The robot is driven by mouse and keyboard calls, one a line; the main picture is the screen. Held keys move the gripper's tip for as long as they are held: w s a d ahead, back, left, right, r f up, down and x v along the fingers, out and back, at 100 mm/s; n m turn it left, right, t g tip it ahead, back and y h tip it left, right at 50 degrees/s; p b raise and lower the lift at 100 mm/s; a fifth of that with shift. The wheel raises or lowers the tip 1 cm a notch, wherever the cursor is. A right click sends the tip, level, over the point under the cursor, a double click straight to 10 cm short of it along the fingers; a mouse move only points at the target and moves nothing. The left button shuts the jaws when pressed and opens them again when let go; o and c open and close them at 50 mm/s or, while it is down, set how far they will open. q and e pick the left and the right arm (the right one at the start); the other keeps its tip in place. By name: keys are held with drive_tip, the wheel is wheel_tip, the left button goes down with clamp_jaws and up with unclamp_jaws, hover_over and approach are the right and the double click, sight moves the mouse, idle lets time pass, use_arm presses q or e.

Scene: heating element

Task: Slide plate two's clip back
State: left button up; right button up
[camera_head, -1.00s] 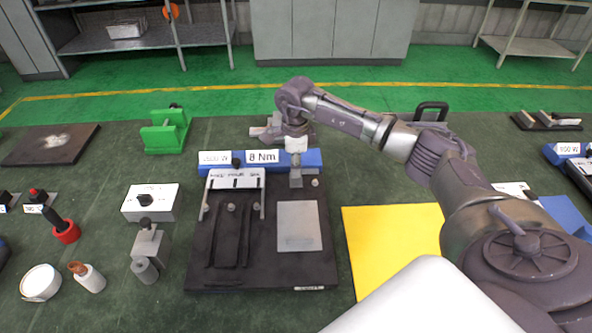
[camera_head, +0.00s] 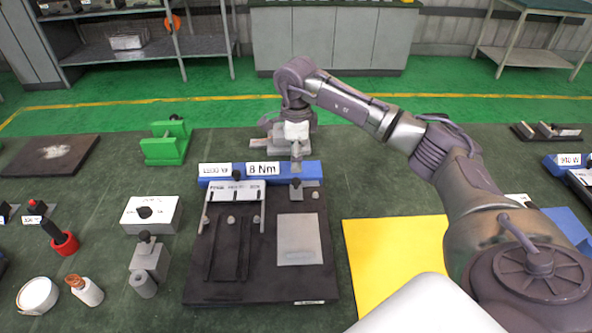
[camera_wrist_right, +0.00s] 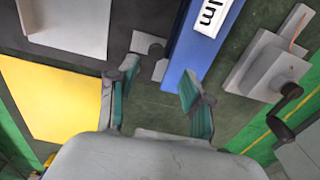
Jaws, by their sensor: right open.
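The black base board (camera_head: 265,291) lies on the green bench and carries a grey square plate (camera_head: 298,228) on its right half. A small grey clip (camera_head: 308,183) with a black knob sits at the board's back edge, behind that plate. It also shows in the right wrist view (camera_wrist_right: 145,68), ahead of and between my fingers. My right gripper (camera_head: 296,165) points down just behind the clip, over the blue bar. In the wrist view its two fingers (camera_wrist_right: 158,80) are spread, with nothing held. No readable label names plate two. My left gripper is out of view.
A blue bar (camera_head: 313,168) with a "8 Nm" label runs behind the board. A white bracket (camera_head: 237,190) stands on the board's left half. A grey vise-like fixture (camera_head: 268,145) is behind the bar. A yellow sheet (camera_head: 390,250) lies flat at right.

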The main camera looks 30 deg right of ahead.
wheel_tip(320, 180, up, 5)
idle(0.7)
